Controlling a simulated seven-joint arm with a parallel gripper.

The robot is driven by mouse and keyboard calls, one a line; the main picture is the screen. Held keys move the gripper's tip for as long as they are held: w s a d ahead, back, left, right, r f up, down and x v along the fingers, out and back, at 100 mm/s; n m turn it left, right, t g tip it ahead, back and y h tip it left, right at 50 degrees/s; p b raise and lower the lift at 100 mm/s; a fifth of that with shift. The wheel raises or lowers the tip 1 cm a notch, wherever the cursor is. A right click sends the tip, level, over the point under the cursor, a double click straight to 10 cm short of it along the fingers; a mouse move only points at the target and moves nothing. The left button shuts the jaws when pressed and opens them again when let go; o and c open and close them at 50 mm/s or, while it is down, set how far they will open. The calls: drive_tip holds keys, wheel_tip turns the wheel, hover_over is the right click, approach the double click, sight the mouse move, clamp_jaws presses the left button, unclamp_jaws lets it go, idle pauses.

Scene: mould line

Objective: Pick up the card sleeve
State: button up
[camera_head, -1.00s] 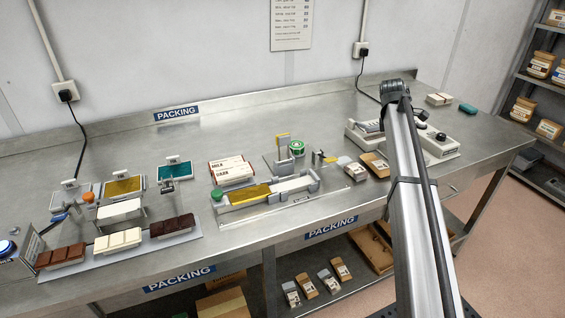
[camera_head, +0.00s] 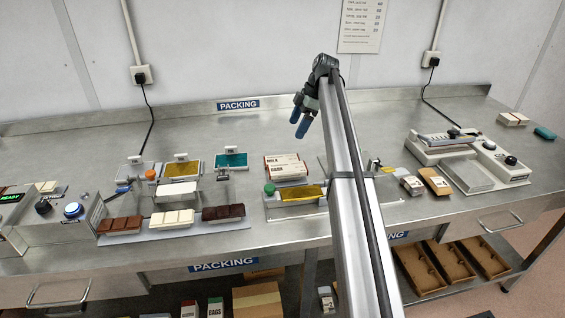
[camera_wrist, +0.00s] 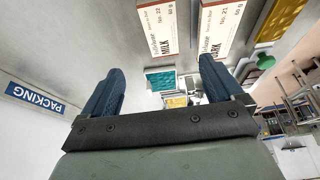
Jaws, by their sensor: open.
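Two white card sleeves with red-brown edges, printed MILK and DARK, lie together on the steel bench; the MILK sleeve (camera_head: 284,160) is behind the DARK one (camera_head: 288,172). In the wrist view the MILK sleeve (camera_wrist: 155,27) and the DARK sleeve (camera_wrist: 217,27) lie side by side at the top, beyond the fingers. My gripper (camera_head: 298,122) is open and empty, its blue fingers raised above the bench behind and slightly right of the sleeves. The wrist view shows both fingers (camera_wrist: 160,72) wide apart with nothing between them.
A fixture with a gold bar (camera_head: 296,194) sits just in front of the sleeves, partly behind my arm. Chocolate bars on a grey strip (camera_head: 175,232) and small coloured trays stand left. A sealing machine (camera_head: 470,165) stands right. The bench behind the sleeves is clear.

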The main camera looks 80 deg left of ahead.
hover_over(283, 159)
drive_tip(key=w, duration=0.2)
wheel_tip(283, 159, down, 7)
drive_tip(key=shift+w+f, duration=0.1)
drive_tip(key=shift+w, duration=0.05)
drive_tip(key=shift+w+x, duration=0.1)
drive_tip(key=shift+x, duration=1.25)
drive_tip(key=shift+w+x, duration=0.15)
drive_tip(key=shift+x, duration=1.15)
drive_tip(key=shift+d, duration=0.15)
drive_tip(key=c, duration=1.1)
